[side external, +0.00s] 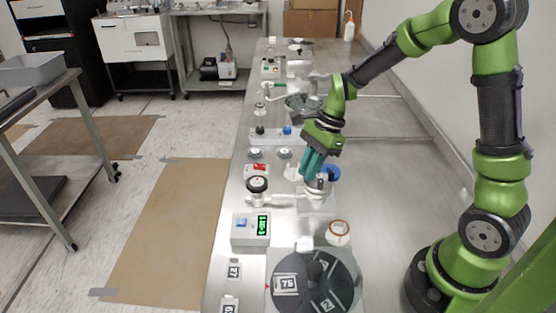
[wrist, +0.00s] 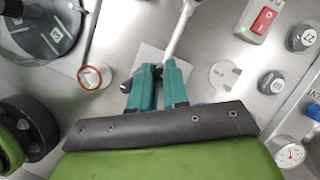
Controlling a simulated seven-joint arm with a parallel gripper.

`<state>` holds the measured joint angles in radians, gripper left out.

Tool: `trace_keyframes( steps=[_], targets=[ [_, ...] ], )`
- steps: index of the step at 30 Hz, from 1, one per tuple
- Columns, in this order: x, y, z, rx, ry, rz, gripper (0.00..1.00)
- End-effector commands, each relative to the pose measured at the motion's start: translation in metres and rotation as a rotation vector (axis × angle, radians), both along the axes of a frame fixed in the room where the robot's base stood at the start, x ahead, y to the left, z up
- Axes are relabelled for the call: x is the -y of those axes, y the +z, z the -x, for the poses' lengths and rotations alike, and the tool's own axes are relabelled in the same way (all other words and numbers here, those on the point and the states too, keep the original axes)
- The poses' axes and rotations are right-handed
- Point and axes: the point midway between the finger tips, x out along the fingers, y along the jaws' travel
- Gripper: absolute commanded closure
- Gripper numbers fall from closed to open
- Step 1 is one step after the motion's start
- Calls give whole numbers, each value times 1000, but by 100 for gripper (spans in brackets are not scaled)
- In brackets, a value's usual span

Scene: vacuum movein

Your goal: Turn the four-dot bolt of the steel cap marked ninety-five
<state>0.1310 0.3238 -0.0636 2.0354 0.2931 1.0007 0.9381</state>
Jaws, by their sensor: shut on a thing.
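My gripper (side external: 313,174) has its teal fingers pointing down over the bench, at the right end of a pale pipe. In the wrist view the fingers (wrist: 157,80) are nearly together, shut on a small part that they mostly hide. Two round steel caps sit apart from my gripper: one (wrist: 302,38) has a mark like 27, the other (wrist: 271,82) has a mark too small to read. In the side view these caps (side external: 255,153) (side external: 285,153) stand left of my gripper. I cannot make out ninety-five or a four-dot bolt.
The pale pipe (wrist: 181,30) runs away from the fingers. A white slotted disc (wrist: 224,75) and a red-switch box (wrist: 262,18) lie nearby. A copper-rimmed cup (side external: 339,232), a dark turntable (side external: 335,282) and a green-display box (side external: 248,230) stand in front. The bench's right side is clear.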

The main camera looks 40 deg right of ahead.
Motion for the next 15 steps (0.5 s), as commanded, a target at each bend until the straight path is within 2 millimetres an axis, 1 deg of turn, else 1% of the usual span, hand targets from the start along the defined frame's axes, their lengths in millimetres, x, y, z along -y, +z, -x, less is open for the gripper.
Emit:
trace_keyframes(
  steps=[7,15],
  targets=[
    [0,0,-1,1,112,1,100],
    [0,0,-1,2,152,0,100]
  ],
)
